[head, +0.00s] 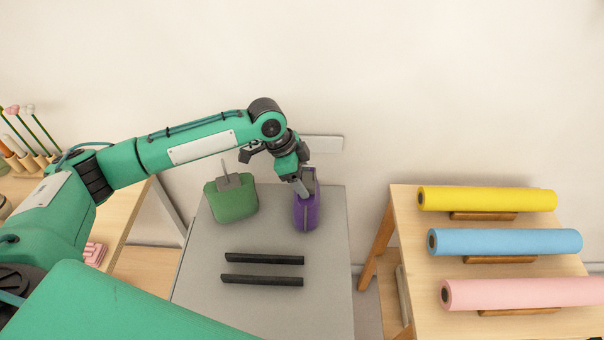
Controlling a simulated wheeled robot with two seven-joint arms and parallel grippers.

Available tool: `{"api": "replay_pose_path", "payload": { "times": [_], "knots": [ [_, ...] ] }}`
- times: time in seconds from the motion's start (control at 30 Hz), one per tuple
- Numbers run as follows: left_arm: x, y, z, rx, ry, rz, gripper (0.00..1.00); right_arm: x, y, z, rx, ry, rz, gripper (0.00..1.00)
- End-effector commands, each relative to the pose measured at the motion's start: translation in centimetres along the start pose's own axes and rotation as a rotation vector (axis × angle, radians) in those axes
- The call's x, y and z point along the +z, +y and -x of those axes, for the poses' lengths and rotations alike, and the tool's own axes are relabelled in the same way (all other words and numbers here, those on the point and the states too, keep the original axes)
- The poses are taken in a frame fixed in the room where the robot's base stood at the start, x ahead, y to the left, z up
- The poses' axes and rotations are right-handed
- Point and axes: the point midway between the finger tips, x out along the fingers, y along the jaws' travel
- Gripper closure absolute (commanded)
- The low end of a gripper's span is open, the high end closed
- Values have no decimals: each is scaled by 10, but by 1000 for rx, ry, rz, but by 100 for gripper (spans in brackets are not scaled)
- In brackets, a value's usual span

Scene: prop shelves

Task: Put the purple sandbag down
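The purple sandbag (306,215) is upright over the back right part of the grey table (325,290). My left gripper (302,190) reaches down onto its top and appears shut on it; the fingers partly cover the upper part of the bag. I cannot tell from this angle whether the bag's bottom touches the table or hangs just above it. My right gripper is not in view.
A green sandbag (232,202) with a grey handle stands left of the purple one. Two black bars (264,259) lie in front. Yellow (487,199), blue (505,241) and pink (530,292) rolls rest on a wooden table at right.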

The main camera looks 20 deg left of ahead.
Motion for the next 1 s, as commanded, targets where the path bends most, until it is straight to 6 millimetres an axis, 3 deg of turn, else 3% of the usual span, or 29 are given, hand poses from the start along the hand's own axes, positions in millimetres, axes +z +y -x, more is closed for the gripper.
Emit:
{"api": "replay_pose_path", "payload": {
  "times": [0.43, 0.8, 1.0],
  "knots": [
    [0, 0, 9, -1, 0, 0, 24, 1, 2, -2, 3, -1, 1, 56],
    [0, -1, 82, -3, 1, 0, 24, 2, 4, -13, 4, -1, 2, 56],
    [0, 0, 112, -1, 0, 0, 24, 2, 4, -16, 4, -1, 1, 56]
  ]
}}
